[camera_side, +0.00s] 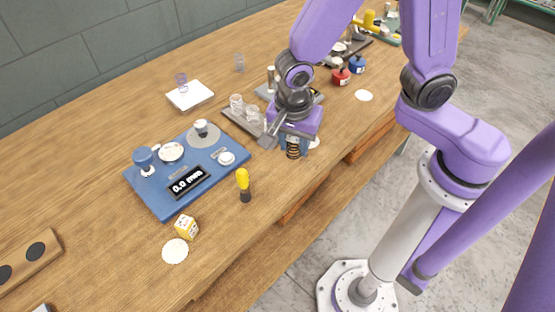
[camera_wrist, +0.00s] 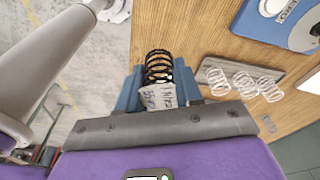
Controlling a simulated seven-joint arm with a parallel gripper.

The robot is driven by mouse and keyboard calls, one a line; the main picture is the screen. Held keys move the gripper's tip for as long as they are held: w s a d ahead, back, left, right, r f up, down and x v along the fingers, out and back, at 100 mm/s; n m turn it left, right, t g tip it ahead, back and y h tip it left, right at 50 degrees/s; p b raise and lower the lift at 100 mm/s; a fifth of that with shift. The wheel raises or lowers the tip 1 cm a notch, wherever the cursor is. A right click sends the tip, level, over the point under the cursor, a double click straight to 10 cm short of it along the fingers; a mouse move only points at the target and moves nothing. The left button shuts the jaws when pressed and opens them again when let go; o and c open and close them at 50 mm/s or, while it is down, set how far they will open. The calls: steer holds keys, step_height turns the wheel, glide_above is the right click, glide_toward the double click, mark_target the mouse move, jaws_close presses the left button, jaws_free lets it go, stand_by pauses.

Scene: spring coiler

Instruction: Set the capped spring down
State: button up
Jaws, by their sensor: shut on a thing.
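A dark coil spring (camera_side: 293,152) hangs below my gripper (camera_side: 292,138) near the front edge of the wooden bench. In the wrist view the black spring (camera_wrist: 158,66) sits between the blue fingers of my gripper (camera_wrist: 158,88), which are shut on it. A pale piece with markings (camera_wrist: 163,97) shows at the spring's near end; I cannot tell for sure that it is the cap. In the side view my gripper hides the spring's upper part. I cannot tell whether its lower end touches the bench.
A grey tray with several clear coils (camera_side: 240,122) lies left of my gripper. Red (camera_side: 341,76) and blue (camera_side: 357,64) bottles stand behind.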

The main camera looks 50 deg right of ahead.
glide_above(278, 170)
step_height(278, 170, down, 4)
steer(key=shift+s+a+f, duration=0.1)
steer(key=shift+a+f, duration=0.05)
steer(key=shift+f, duration=1.6)
steer(key=o, duration=1)
steer(key=shift+f, duration=0.1)
